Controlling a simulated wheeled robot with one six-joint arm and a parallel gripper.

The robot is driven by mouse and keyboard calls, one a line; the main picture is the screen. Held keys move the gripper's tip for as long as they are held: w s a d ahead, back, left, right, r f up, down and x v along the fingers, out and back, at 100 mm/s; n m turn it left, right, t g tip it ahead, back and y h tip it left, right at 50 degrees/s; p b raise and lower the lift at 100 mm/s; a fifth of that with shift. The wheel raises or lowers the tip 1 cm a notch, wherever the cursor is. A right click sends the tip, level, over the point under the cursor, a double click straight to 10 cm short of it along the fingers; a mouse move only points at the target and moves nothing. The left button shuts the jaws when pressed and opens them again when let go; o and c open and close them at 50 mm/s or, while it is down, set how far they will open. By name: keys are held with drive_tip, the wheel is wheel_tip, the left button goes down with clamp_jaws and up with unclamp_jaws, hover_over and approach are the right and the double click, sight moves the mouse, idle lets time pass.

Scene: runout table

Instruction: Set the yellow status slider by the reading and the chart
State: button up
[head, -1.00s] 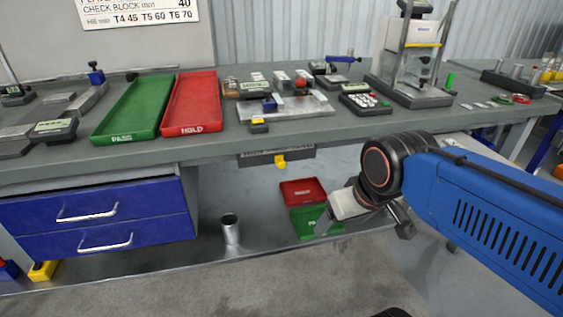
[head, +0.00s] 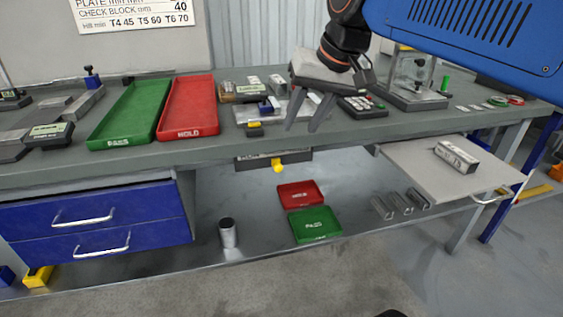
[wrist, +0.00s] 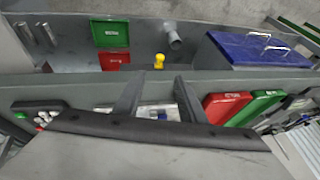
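A yellow knob (head: 277,164), which looks like the status slider, sits at a dark strip (head: 255,158) under the table's front edge. It also shows in the wrist view (wrist: 159,61). My gripper (head: 304,126) is open and empty, fingers pointing down, above and right of the knob in the head view. In the wrist view the knob shows just beyond the gap between the fingertips (wrist: 158,80). The chart (head: 130,14) on the wall is cut off at the top; a line reads T4 45, T5 60, T6 70. A display (head: 48,132) at left is too small to read.
Green (head: 130,112) and red (head: 190,108) trays lie on the table (head: 220,146). My gripper partly hides a metal plate (head: 245,112) with small parts. A drawer board (head: 440,175) stands pulled out at right. Small red and green trays and a metal cup (head: 228,234) sit below.

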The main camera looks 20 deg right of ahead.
sight(280, 165)
drive_tip(key=x, duration=1.5)
drive_tip(key=shift+f, duration=0.2)
clamp_jaws()
